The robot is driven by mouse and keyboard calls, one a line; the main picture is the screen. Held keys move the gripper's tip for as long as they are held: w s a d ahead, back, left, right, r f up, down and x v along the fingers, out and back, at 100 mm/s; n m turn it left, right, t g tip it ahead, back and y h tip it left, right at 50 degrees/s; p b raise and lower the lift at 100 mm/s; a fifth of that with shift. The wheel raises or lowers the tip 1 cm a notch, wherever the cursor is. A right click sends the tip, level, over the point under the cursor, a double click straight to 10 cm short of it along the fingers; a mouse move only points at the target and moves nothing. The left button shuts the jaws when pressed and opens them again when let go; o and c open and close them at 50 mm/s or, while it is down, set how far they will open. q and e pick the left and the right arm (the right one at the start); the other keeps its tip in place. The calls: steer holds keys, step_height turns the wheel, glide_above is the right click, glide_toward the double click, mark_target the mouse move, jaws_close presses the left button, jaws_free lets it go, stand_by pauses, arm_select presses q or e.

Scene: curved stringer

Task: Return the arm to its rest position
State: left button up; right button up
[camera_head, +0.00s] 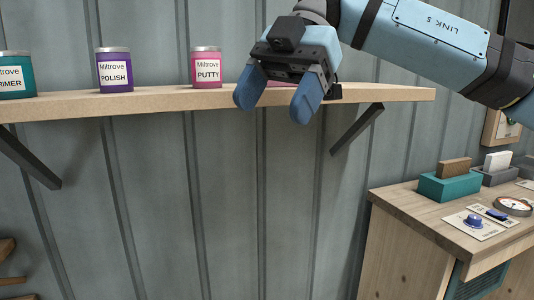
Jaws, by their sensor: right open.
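My right arm (412,28) comes in from the upper right, its blue link marked "LINK 5". My right gripper (275,104) is in front of the right part of the wooden shelf (140,101), pointing down and toward me. Its two blue fingers are apart, with nothing seen held between them. Part of something pinkish shows behind the fingers, mostly hidden, and I cannot tell what it is. My left gripper is not in view.
A teal primer can (16,77), a purple polish can (114,72) and a pink putty can (206,68) stand on the shelf left of the gripper. A wooden bench (400,196) at lower right bears a teal holder (449,187) and a gauge (513,206).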

steer(key=w+a+f+n+g+y, duration=0.1)
steer(key=w+a+f+g+y, duration=0.15)
steer(key=f+y, duration=0.45)
steer(key=w+a+f+g+y, duration=0.1)
steer(key=a+f+g+y, duration=0.25)
steer(key=f+y, duration=0.4)
steer(key=w+d+f+m+t+h, duration=0.1)
steer(key=w+d+f+m+t, duration=0.3)
steer(key=f+m+t, duration=0.95)
steer(key=w+d+f+m+t+h, duration=0.15)
steer(key=d+f+m+t, duration=0.35)
steer(key=f+m+t, duration=0.8)
steer(key=s+d+f+g+h, duration=0.1)
steer(key=s+d+f+h, duration=0.4)
steer(key=s+f, duration=0.3)
steer(key=s+d+f+g+h, duration=0.1)
steer(key=s+d+f+h, duration=0.3)
steer(key=f, duration=0.8)
steer(key=s+d+f+m+g+h, duration=0.1)
steer(key=s+d+f+h, duration=0.4)
steer(key=s+f, duration=0.6)
steer(key=d+g, duration=0.1)
steer(key=d, duration=0.1)
steer(key=shift+s+d+h, duration=0.3)
steer(key=shift+s, duration=0.1)
steer(key=shift+f, duration=0.1)
